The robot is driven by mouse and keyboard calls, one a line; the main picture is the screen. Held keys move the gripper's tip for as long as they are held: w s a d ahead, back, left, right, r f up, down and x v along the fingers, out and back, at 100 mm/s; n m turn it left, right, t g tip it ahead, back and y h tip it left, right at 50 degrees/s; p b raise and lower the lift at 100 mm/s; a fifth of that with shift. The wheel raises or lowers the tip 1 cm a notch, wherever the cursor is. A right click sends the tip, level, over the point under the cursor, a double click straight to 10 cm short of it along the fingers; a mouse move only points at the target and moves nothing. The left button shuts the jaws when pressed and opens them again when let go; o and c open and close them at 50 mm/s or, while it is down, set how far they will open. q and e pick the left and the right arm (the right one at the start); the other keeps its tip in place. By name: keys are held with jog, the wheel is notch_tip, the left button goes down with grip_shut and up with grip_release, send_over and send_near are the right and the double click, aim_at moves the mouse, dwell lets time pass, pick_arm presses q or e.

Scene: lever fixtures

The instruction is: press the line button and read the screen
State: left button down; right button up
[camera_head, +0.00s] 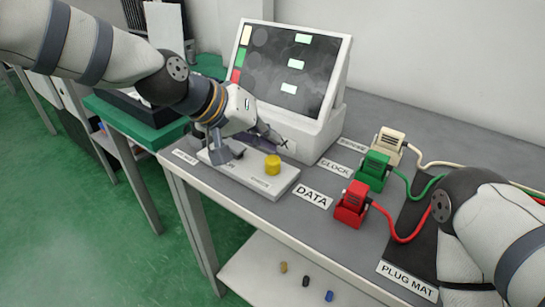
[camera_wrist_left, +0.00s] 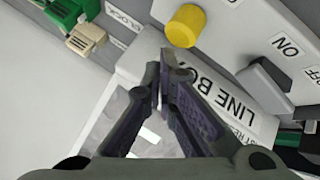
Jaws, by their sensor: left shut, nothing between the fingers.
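A yellow round button (camera_head: 272,165) stands on a light grey box (camera_head: 284,184) at the table's front; it also shows in the left wrist view (camera_wrist_left: 185,25). A rocker switch with ON and OFF labels (camera_wrist_left: 265,84) sits on the same box. The tilted screen (camera_head: 290,65) behind shows yellow, green and red squares at left, dark round spots, and three pale green patches. My left gripper (camera_head: 273,137) is shut and empty, above and behind the button, apart from it. My right gripper is out of view.
Red (camera_head: 352,204), green (camera_head: 373,170) and cream (camera_head: 390,144) plugs with cables stand at right, near DATA and CLOCK labels. Small coloured pieces (camera_head: 305,281) lie on the lower shelf.

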aim_at(269, 156)
pick_arm(q)
jog(key=shift+f, duration=0.1)
jog(key=shift+f, duration=0.35)
jog(key=shift+f, duration=0.65)
dwell(0.6)
jog(key=shift+r+p, duration=0.4)
jog(key=shift+r, duration=0.7)
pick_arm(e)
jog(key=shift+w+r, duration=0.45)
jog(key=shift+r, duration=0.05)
pick_arm(q)
jog(key=shift+r+p, duration=0.9)
jog(key=shift+r, duration=1.7)
jog(key=shift+f, duration=0.1)
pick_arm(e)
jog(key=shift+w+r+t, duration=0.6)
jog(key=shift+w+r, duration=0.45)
